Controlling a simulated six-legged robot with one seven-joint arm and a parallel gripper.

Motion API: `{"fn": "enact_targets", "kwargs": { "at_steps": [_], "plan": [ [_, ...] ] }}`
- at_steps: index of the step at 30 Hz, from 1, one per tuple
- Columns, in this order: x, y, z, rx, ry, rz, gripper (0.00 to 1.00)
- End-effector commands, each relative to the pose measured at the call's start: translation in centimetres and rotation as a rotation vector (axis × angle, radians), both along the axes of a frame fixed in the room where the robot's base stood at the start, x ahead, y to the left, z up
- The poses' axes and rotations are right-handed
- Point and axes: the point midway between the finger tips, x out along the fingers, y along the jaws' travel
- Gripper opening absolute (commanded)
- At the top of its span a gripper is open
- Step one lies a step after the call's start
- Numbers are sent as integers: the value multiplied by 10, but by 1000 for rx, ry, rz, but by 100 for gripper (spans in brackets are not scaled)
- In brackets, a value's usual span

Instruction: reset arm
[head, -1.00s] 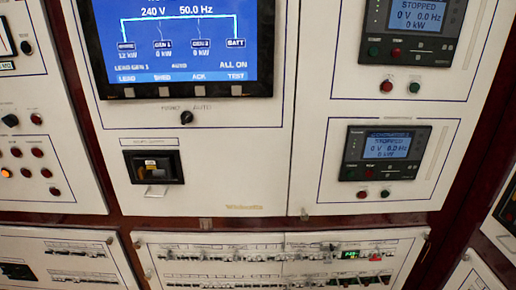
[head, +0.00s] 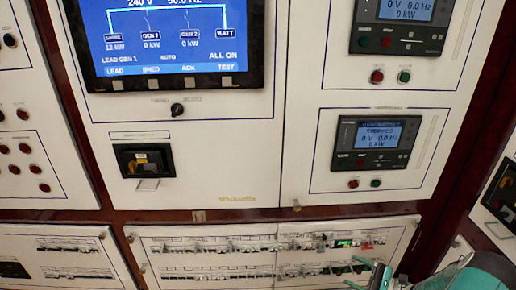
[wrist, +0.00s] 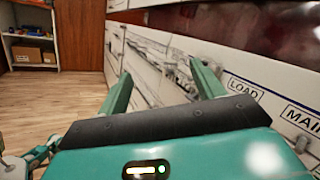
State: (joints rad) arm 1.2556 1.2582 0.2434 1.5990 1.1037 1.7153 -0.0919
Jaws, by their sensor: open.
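My gripper (head: 368,273) shows at the lower right of the head view, in front of the lower breaker panel (head: 210,232). In the wrist view its two teal fingers (wrist: 163,82) are spread apart with nothing between them. They point along the white panel face (wrist: 150,60), which runs close beside the right finger. I cannot tell whether that finger touches it. My arm hides the panel's lower right corner.
In the wrist view, wooden floor (wrist: 55,95) is open at the left, with a shelf (wrist: 30,45) holding boxes beyond.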

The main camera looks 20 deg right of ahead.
Motion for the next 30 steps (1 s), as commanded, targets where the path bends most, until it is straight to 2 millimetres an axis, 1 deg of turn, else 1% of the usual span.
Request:
{"fn": "enact_targets", "kwargs": {
  "at_steps": [1,6,10,14,18,23,30],
  "plan": [
    [8,13,17,-62,17,65,67],
    [24,57,59,-263,69,252,67],
    [29,90,90,-425,94,381,67],
    [28,123,119,-592,105,498,67],
    [23,155,148,-776,101,608,67],
    [11,189,180,-991,75,714,67],
    [-15,231,224,-1313,-12,828,67]
  ]
}}
